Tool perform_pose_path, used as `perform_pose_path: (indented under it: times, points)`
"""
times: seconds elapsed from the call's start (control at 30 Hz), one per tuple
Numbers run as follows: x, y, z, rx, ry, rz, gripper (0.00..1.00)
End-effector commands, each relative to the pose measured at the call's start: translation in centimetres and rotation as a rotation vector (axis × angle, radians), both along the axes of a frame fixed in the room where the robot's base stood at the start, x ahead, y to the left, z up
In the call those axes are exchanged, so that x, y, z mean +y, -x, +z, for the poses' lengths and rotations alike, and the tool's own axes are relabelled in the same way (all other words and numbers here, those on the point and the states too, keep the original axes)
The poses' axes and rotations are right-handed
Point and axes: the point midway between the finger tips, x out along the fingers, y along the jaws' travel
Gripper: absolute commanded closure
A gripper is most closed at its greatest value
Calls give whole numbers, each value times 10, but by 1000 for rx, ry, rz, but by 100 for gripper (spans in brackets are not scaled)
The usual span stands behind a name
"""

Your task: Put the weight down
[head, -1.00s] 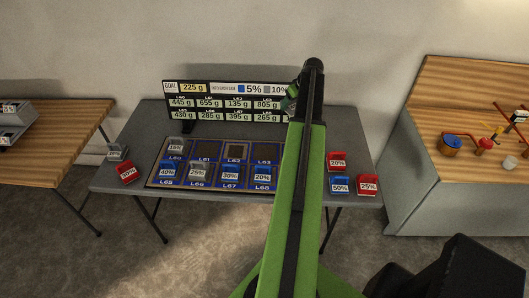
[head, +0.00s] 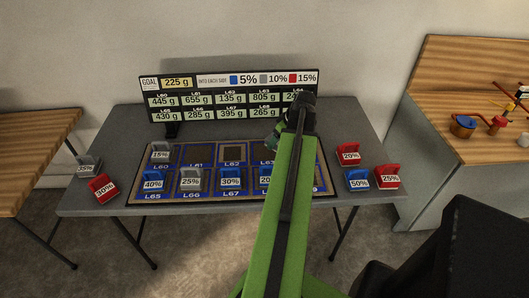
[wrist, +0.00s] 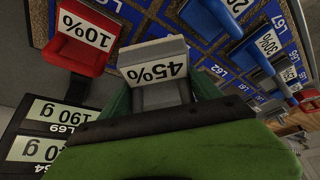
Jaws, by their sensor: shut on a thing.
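My gripper (wrist: 160,100) is shut on a grey weight (wrist: 158,70) labelled 45%, seen upside down in the wrist view. In the head view my gripper (head: 276,138) is over the right part of the blue-celled board (head: 137,201), mostly hidden by my arm, and the held weight cannot be made out. A red 10% weight (wrist: 82,38) is beside the held one in the wrist view. I cannot tell whether the held weight touches the board. On the board stand a grey 15% weight (head: 160,155), blue 40% (head: 152,181), grey 25% (head: 190,181) and blue 30% (head: 230,178).
A display (head: 160,115) stands behind the board, with goal 225 g. Loose weights lie on the grey table (head: 125,125): red 30% (head: 102,187) at left, red 20% (head: 348,155), blue 50% (head: 357,180) and red 25% (head: 388,178) at right. Cells L61 and L62 look empty.

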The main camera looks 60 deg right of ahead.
Motion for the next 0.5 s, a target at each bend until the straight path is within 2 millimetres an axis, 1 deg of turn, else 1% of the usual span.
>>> perform_pose_path:
  times: [0.03,0.1,0.2,0.33,0.5]
  points:
    - [-5,-16,-18,-1,0,3,91]
    - [-7,-33,-28,-1,0,4,91]
    - [-10,-53,-38,-1,0,2,91]
    - [-11,-66,-42,-1,0,0,91]
    - [-11,-67,-43,0,0,-1,91]
